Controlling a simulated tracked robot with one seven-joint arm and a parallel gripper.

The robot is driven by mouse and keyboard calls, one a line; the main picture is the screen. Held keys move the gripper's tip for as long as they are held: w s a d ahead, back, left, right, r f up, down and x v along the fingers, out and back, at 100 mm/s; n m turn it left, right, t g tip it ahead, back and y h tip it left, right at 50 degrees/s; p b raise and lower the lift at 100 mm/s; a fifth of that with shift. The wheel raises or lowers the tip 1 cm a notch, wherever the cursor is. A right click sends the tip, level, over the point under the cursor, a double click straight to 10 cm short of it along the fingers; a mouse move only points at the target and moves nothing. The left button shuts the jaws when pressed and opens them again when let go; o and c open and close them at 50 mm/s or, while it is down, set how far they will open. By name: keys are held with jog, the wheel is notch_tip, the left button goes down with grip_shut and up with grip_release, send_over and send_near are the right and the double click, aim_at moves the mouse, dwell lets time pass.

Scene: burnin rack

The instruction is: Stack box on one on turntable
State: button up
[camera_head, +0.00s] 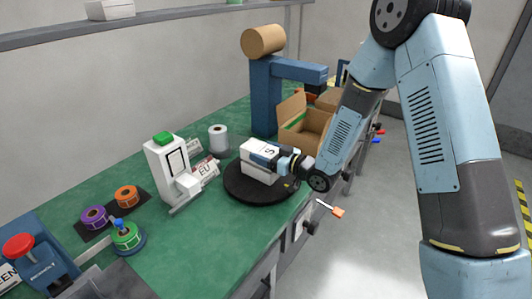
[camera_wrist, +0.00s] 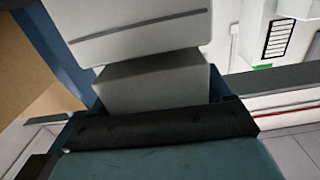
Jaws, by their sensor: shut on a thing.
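The black round turntable (camera_head: 235,185) stands on the green bench in the head view. A white box (camera_head: 260,174) rests on it. A second white box (camera_head: 257,147) with a lettered label is directly above the first, roughly lined up with it. My gripper (camera_head: 268,157) reaches in from the right and is shut on this upper box. The wrist view looks upside down: the held box (camera_wrist: 155,85) is between my fingers, and the lower box (camera_wrist: 135,25), with a dark line, shows above it. I cannot tell whether the two boxes touch.
A white label printer (camera_head: 168,170) with a green top stands left of the turntable, near a label roll (camera_head: 218,138). An open cardboard box (camera_head: 308,125) and a blue stand (camera_head: 264,95) are behind. Coloured rolls (camera_head: 126,196) lie at left.

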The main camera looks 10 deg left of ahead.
jog(key=shift+s+f, duration=0.1)
jog(key=shift+f, duration=0.2)
jog(key=shift+s+f, duration=0.1)
jog(key=shift+f, duration=0.05)
jog(key=o, duration=1.1)
jog(key=shift+s+d+f, duration=0.1)
jog(key=shift+f, duration=0.05)
jog(key=shift+r, duration=0.35)
jog(key=shift+d+r, duration=0.15)
jog(key=shift+d, duration=0.15)
jog(key=v, duration=1.1)
jog(key=shift+d+r, duration=0.1)
jog(key=shift+r, duration=0.25)
